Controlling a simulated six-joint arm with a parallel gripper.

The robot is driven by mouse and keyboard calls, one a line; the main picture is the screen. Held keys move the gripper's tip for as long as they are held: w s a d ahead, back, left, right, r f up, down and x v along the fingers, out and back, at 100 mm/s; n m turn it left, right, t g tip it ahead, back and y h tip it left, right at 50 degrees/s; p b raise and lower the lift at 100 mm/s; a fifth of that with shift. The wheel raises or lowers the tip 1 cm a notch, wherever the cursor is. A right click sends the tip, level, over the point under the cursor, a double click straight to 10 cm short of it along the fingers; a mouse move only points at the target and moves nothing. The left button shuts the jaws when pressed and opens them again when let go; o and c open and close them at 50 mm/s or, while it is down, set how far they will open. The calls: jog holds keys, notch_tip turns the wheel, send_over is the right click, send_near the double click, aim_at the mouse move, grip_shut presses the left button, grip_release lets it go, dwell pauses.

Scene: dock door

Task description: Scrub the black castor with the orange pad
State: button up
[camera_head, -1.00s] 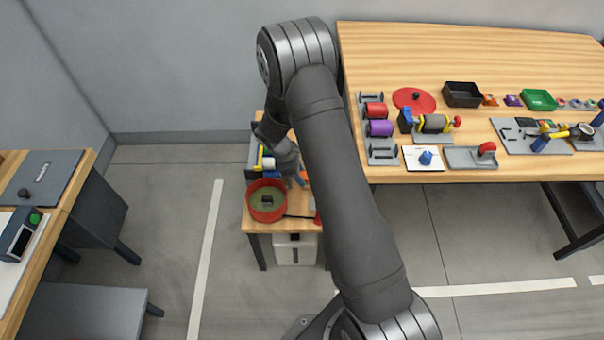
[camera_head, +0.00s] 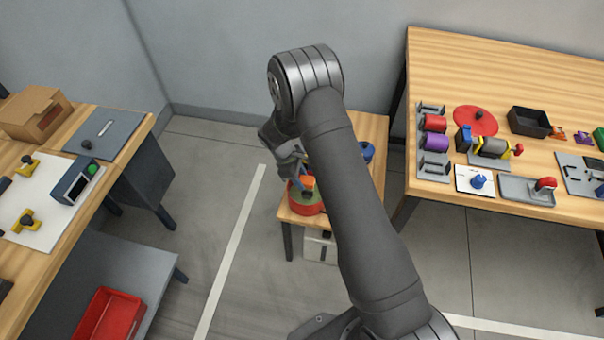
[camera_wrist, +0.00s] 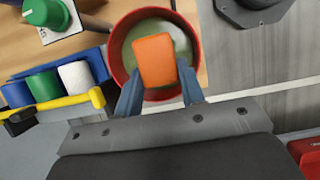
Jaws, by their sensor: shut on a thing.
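My gripper (camera_wrist: 157,80) is shut on the orange pad (camera_wrist: 154,60), which sits between its two blue fingertips. In the head view the orange pad (camera_head: 308,182) shows just beyond my arm. The pad is over the red pot (camera_wrist: 121,72), which has a dull green inside. The red pot (camera_head: 309,209) stands on the small wooden table in the head view. A small dark thing (camera_head: 308,194), perhaps the black castor, shows in the pot just below the pad. In the wrist view the pad hides the pot's middle, so contact cannot be told.
In the wrist view, blue, green and white cylinders (camera_wrist: 43,86) stand left of the pot behind a yellow bar (camera_wrist: 62,102). A green knob (camera_wrist: 46,14) is at the top left. A long bench (camera_head: 440,80) with many parts is at right, a desk (camera_head: 125,140) at left.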

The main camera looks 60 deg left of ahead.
jog(key=shift+f, duration=2)
jog(key=shift+w+a+f, duration=0.35)
jog(key=shift+w+f, duration=0.05)
jog(key=shift+f, duration=0.05)
jog(key=shift+c, duration=0.5)
jog(key=shift+w+a+f, duration=0.2)
jog(key=shift+w+a, duration=0.45)
jog(key=shift+w, duration=0.05)
jog(key=shift+s+d, duration=1.05)
jog(key=shift+s, duration=0.05)
jog(key=shift+w+a, duration=1.05)
jog(key=shift+s+d+r, duration=0.1)
jog(key=shift+s+d, duration=0.75)
jog(key=shift+s+d+r, duration=0.1)
jog(key=shift+r, duration=1.95)
jog(key=shift+s+d+r, duration=0.1)
jog(key=shift+r, duration=1.9)
